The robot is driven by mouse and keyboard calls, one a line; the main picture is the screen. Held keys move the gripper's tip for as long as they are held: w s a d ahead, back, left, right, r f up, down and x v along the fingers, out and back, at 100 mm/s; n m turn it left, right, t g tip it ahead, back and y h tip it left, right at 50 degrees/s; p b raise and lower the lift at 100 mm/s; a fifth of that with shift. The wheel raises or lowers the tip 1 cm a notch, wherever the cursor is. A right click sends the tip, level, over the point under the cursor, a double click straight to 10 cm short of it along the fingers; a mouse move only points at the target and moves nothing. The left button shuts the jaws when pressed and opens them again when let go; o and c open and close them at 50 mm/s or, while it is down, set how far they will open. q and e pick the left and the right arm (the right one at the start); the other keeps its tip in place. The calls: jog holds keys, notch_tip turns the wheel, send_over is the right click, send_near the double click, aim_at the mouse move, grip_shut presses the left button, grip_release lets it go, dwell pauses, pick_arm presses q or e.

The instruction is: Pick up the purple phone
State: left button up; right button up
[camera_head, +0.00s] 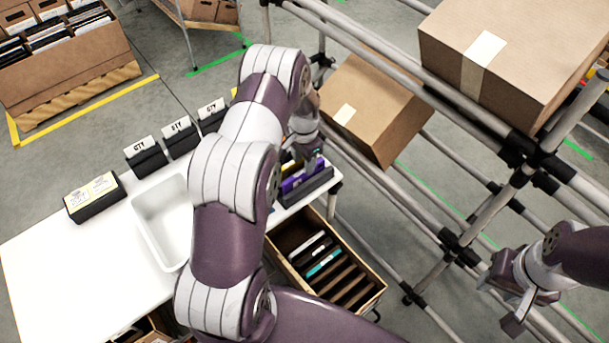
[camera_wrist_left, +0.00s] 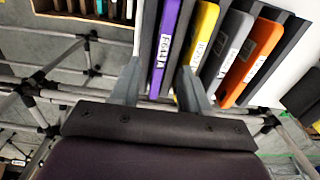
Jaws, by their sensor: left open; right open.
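The purple phone (camera_wrist_left: 168,40) stands in a dark slotted holder, with a white label on its edge. In the left wrist view, my left gripper (camera_wrist_left: 158,82) is open, with one finger on each side of the phone's near end in the picture. I cannot tell whether either finger touches it. In the head view the purple phone (camera_head: 291,184) shows small at the table's right end, and my left arm hides much of that area and the left gripper's fingers. My right gripper (camera_head: 515,290) is open and empty at the lower right, far from the phone.
Yellow (camera_wrist_left: 198,45), grey (camera_wrist_left: 229,45) and orange (camera_wrist_left: 252,62) phones stand close beside the purple one. A white bin (camera_head: 163,225) sits on the white table (camera_head: 60,265). A pipe rack with tilted cartons (camera_head: 375,105) stands close on the right.

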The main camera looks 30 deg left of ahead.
aim_at(304, 177)
pick_arm(q)
notch_tip(304, 177, down, 3)
jog(key=shift+r, duration=0.15)
jog(key=shift+w+f, duration=0.2)
jog(key=shift+f, duration=0.05)
jog(key=shift+r, duration=0.1)
grip_shut()
pick_arm(e)
jog(key=shift+r, duration=0.3)
pick_arm(q)
jog(key=shift+r, duration=0.1)
